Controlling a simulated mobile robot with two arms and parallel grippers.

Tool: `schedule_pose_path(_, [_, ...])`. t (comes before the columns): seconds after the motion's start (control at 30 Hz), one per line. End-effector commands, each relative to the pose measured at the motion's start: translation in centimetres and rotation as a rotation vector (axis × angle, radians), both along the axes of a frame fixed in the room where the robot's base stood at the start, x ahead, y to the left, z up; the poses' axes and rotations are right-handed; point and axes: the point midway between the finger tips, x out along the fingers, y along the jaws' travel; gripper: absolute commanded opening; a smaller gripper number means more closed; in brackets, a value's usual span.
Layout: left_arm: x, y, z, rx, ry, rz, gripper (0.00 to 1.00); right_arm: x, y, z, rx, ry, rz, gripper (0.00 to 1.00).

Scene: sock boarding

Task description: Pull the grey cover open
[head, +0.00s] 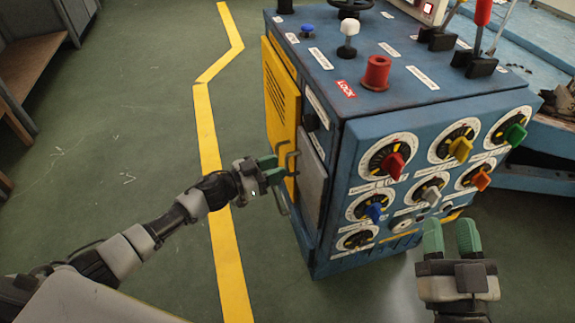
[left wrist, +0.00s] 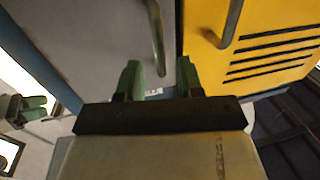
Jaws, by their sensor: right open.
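The grey cover (head: 312,180) is a flat panel on the left side of the blue machine and looks shut. It fills the left of the left wrist view (left wrist: 90,40). Its bar handle (left wrist: 156,38) runs down toward the gap between my left fingertips. My left gripper (head: 268,171) is at the handles beside the cover; in the left wrist view its green fingers (left wrist: 159,75) are apart, with the handle's lower end between them in the picture. Contact cannot be told. My right gripper (head: 450,236) is open and empty in front of the knob panel.
A yellow slotted cover (head: 280,95) with its own handle (left wrist: 228,22) is right beside the grey one. The blue machine (head: 390,118) carries dials, knobs and levers. Green floor with a yellow line (head: 205,125) is free to the left.

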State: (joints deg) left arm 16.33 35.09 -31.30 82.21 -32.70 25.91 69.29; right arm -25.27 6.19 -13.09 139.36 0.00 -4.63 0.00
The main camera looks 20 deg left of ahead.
Motion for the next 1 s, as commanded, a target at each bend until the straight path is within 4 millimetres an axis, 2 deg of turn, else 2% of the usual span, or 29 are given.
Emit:
schedule_pose_path(0.1, [1.4,-1.3,-0.1,-0.001,-0.002,0.001,0.37,-0.4,0.1,1.0,0.029,-0.105,0.007,0.43])
schedule_pose_path(0.23, [2.2,-2.2,-0.1,0.001,-0.001,0.0,0.37,-0.9,0.2,2.0,0.052,-0.186,0.012,0.43])
schedule_pose_path(0.67, [2.8,-2.8,0.0,0.001,0.001,0.001,0.37,-1.3,0.2,2.7,0.068,-0.24,0.014,0.43])
schedule_pose_path(0.9, [2.8,-2.7,0.0,0.001,0.001,0.001,0.0,-1.3,0.2,2.7,0.067,-0.239,0.014,0.43])
schedule_pose_path(1.0, [2.8,-2.7,0.0,0.001,0.001,0.001,0.0,-1.3,0.2,2.7,0.067,-0.238,0.014,0.43])
